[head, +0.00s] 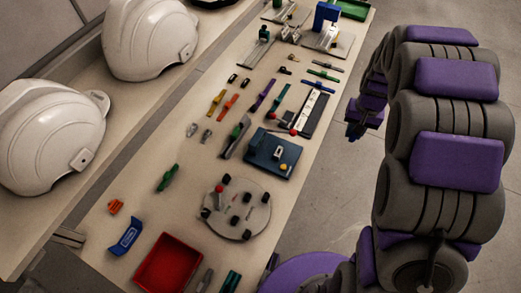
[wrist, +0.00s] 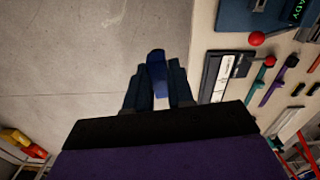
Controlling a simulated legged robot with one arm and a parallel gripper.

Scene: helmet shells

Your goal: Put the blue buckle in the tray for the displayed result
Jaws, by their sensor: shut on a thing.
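My gripper (head: 352,133) hangs off the right edge of the table, over the floor. In the wrist view my gripper (wrist: 157,88) is shut on a blue piece, the blue buckle (wrist: 156,62), which sticks out between the fingers. Its lower part is hidden by them. A red tray (head: 170,265) sits at the near end of the table, empty. A green tray (head: 355,9) is at the far end, partly cut off. A blue test device (head: 272,155) stands mid-table; in the wrist view its dark display (wrist: 299,12) shows green letters, seemingly ending in "ADY".
A round grey plate (head: 236,208) with dark pegs lies near the red tray. Several coloured straps (head: 264,94) lie mid-table. White helmets (head: 150,40) stand on the left shelf.

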